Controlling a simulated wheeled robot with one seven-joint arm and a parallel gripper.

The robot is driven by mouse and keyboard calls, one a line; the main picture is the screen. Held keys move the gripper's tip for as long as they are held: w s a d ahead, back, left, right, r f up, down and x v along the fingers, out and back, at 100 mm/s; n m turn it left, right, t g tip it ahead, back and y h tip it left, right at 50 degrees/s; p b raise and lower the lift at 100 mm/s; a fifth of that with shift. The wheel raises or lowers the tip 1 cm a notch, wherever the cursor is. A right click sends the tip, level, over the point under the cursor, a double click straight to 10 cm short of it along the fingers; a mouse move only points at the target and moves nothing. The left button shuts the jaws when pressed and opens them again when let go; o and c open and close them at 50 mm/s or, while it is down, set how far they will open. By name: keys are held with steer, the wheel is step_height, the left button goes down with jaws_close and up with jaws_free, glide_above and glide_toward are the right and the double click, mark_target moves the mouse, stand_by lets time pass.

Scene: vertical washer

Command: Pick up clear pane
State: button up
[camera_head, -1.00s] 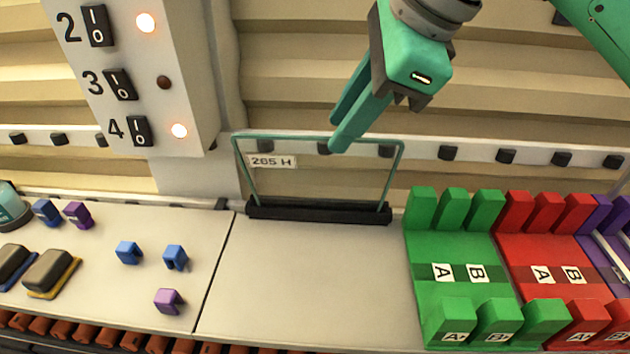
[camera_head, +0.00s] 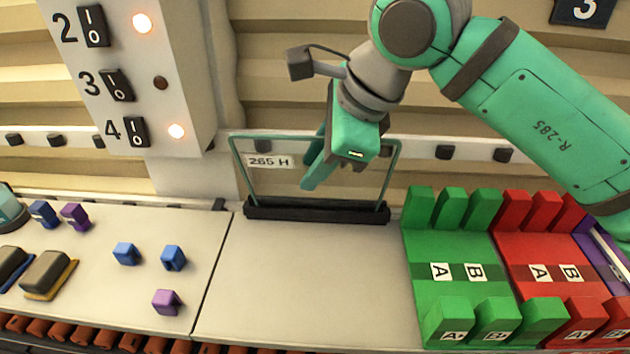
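The clear pane (camera_head: 277,186) stands upright in a black base (camera_head: 317,212) at the back of the table. It is see-through with a thin green edge and a white label reading "265 H" (camera_head: 270,161) at its upper left. My gripper (camera_head: 313,171) is in front of the pane's upper middle in the picture, pointing down and to the left. Two green fingers show with a gap between them, and nothing shows held. I cannot tell whether the fingers touch the pane or straddle its top edge.
Green slotted racks (camera_head: 455,255) and red slotted racks (camera_head: 540,250) stand to the right. Small blue (camera_head: 126,254) and purple (camera_head: 166,302) blocks lie to the left. A switch panel (camera_head: 135,80) rises at the back left. The tabletop (camera_head: 310,285) before the pane is clear.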

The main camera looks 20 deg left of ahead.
jaws_close()
stand_by(1.4)
